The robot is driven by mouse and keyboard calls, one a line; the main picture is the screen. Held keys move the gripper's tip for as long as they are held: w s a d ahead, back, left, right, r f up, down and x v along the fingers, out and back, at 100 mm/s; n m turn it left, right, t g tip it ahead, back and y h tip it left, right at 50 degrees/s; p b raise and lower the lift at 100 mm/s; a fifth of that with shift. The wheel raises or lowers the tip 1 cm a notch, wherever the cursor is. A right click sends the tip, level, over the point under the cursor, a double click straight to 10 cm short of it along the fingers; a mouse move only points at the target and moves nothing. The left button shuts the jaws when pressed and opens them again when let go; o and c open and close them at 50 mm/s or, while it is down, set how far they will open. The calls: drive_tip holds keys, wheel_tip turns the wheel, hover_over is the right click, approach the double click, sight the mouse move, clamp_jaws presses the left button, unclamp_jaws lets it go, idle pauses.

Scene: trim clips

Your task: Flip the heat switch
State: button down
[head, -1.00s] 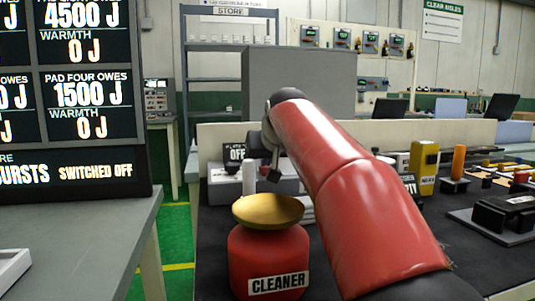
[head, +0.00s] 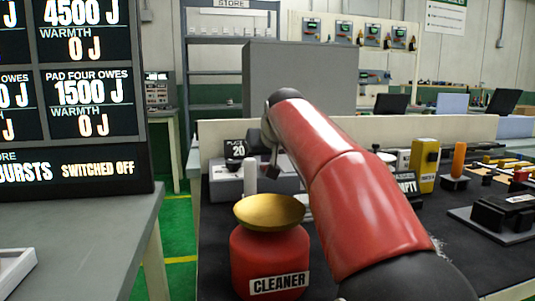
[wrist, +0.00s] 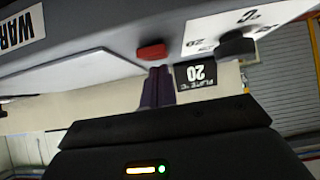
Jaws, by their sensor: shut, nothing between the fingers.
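The heat switch is a small red rocker (wrist: 151,51) on the grey plate unit's front in the wrist view, which shows the scene upside down. My gripper (wrist: 159,72) is shut and empty, its dark fingertips right at the red switch. I cannot tell whether they touch it. A black knob (wrist: 236,45) on a white scale sits beside the switch. The black plate display (wrist: 195,75) reads 20; it also shows in the head view (head: 236,149). The plate unit (head: 226,184) stands behind the red cleaner bottle in the head view; my arm hides its right part and the switch.
A red cleaner bottle (head: 262,258) with a gold dish (head: 269,211) on top stands in front of the plate unit. A yellow device (head: 424,165) and an orange cylinder (head: 458,160) are to the right. A board (head: 80,85) at left reads bursts switched off.

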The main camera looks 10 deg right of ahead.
drive_tip(key=shift+w+r, duration=0.1)
drive_tip(key=v, duration=0.8)
idle(0.5)
